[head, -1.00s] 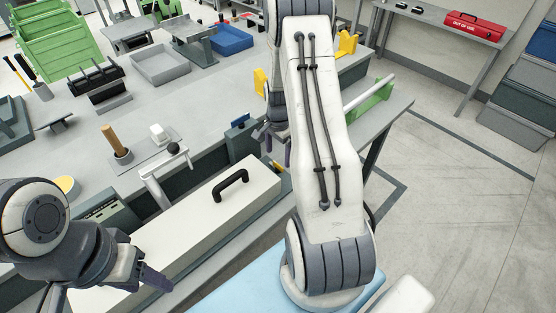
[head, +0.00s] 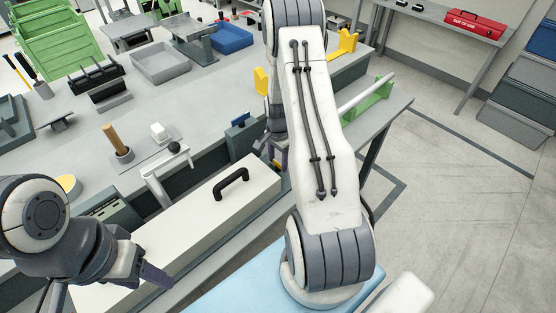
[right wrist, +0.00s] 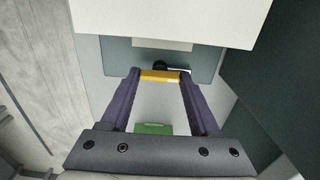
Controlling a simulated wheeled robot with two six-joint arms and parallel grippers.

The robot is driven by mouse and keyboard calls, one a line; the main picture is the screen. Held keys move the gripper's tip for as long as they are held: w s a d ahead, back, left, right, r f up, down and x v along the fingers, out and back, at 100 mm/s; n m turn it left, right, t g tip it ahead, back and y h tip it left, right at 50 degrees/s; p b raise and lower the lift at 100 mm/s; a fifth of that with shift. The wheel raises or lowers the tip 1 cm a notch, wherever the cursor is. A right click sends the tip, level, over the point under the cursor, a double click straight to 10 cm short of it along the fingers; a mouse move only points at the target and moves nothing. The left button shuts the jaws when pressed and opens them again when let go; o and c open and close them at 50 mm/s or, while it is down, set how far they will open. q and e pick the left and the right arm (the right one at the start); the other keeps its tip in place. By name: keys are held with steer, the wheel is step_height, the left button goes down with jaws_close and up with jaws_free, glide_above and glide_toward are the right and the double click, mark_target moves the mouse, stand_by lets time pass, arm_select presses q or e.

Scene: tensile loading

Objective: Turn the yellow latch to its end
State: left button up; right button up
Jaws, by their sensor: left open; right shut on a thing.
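The yellow latch (right wrist: 160,75) is a short bar seen in the right wrist view. It lies crosswise between the two purple fingers of my right gripper (right wrist: 160,82), which is shut on it. In the head view a bit of the latch (head: 277,163) shows at the far right end of a long white box (head: 205,215) with a black handle. My right gripper (head: 280,150) is there, partly hidden behind my right arm. My left gripper (head: 150,275) is open and empty, close to the near left part of the white box. The latch's angle is hard to judge.
A grey workbench (head: 70,145) holds a grey tray (head: 160,64), a blue bin (head: 232,40) and a wooden-handled tool (head: 116,142). A green stand with a white rod (head: 368,95) is at the right. The floor at right is open.

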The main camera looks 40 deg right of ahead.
steer(key=n, duration=0.4)
steer(key=shift+n+b, duration=0.3)
steer(key=shift+b, duration=0.1)
steer(key=n, duration=0.4)
steer(key=n+b, duration=0.1)
steer(key=n, duration=0.4)
steer(key=shift+n, duration=2.1)
steer(key=shift+r, duration=0.1)
steer(key=o, duration=1.4)
steer(key=shift+c, duration=0.2)
